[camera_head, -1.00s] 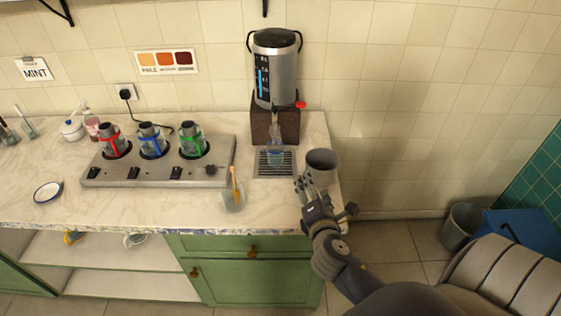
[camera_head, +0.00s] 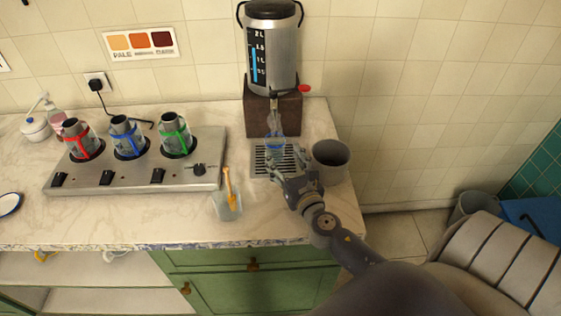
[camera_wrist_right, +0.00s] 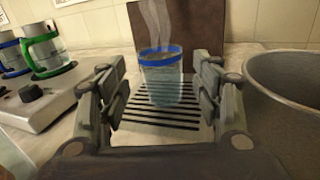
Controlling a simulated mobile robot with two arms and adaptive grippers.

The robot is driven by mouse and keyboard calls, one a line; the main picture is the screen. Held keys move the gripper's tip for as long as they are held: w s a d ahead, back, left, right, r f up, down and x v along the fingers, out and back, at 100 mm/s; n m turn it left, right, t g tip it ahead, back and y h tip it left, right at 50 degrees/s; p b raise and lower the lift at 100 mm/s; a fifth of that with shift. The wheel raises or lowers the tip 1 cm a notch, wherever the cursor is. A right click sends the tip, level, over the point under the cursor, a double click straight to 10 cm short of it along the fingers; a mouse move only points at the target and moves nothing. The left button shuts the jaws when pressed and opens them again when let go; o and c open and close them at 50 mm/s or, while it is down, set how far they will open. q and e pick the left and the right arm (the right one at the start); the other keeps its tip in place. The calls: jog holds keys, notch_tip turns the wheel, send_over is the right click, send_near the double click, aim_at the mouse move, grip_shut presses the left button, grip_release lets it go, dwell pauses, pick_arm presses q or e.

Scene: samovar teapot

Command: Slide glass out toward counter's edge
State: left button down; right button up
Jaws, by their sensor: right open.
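A clear glass with a blue rim band (camera_head: 275,146) stands upright on the slatted drip tray (camera_head: 259,168) under the samovar's spout. In the right wrist view the glass (camera_wrist_right: 161,78) holds clear liquid, and steam rises above it. My right gripper (camera_head: 286,160) is open, just in front of the glass. In the right wrist view its fingers (camera_wrist_right: 160,95) spread to the left and right of the glass, with gaps on both sides. The counter's front edge (camera_head: 130,247) lies nearer, above the green cabinet. My left gripper is out of view.
The samovar (camera_head: 271,50) stands on a brown block behind the tray. A grey pot (camera_head: 330,161) stands close on the right of my gripper. A clear vessel with a yellow-handled utensil (camera_head: 227,203) is at front left. A metal warmer (camera_head: 120,185) holds three pots.

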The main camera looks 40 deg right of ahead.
aim_at(272, 139)
jog(key=shift+w+d+f+b, duration=0.15)
jog(key=shift+w+f, duration=0.1)
jog(key=shift+f, duration=0.15)
jog(key=shift+w+f+b, duration=0.15)
jog(key=shift+w+f, duration=0.1)
jog(key=shift+f, duration=0.15)
jog(key=shift+s+r, duration=0.15)
jog(key=shift+r, duration=0.05)
jog(key=p+x, duration=0.1)
jog(key=x, duration=1)
jog(key=c, duration=1)
jog(key=c, duration=0.3)
